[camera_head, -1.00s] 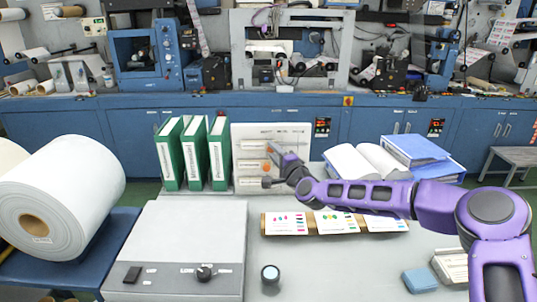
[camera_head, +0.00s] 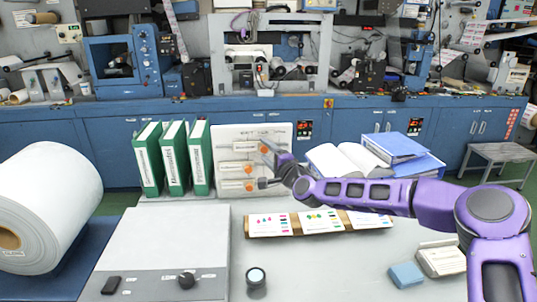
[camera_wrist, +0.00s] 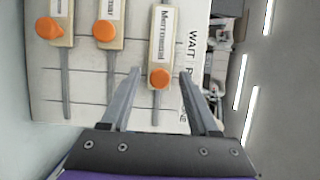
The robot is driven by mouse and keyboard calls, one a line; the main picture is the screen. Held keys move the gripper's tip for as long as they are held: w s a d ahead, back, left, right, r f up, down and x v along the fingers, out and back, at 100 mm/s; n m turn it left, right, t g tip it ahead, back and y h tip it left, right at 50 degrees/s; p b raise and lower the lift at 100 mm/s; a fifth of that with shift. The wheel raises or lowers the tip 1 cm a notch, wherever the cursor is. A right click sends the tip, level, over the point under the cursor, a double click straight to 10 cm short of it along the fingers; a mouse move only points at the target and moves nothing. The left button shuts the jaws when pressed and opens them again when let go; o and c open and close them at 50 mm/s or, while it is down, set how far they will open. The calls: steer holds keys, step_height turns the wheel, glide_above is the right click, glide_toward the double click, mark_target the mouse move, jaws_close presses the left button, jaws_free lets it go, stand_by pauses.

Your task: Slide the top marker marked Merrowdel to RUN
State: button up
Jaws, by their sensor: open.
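A white board (camera_head: 225,135) stands upright at the back of the table, with three sliding markers with orange knobs. In the wrist view it appears turned sideways. The Merrowdel marker (camera_wrist: 160,40) is the top one, and its orange knob (camera_wrist: 160,78) sits farther toward RUN than the other two knobs. The knob is about level with the partly hidden word after WAIT (camera_wrist: 189,45). My gripper (camera_wrist: 159,72) is open, with one finger on each side of this knob and visible gaps. In the head view my gripper (camera_head: 268,153) partly covers the board.
The middle marker's knob (camera_wrist: 103,30) and the bottom marker's knob (camera_wrist: 49,28) are nearby on the board. Green binders (camera_head: 174,158) stand left of it. An open book (camera_head: 345,160) and blue binders (camera_head: 395,148) lie right. Colour cards (camera_head: 320,221) lie in front.

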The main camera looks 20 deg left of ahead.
steer(key=v, duration=1.7)
steer(key=shift+d, duration=0.2)
steer(key=shift+s, duration=0.1)
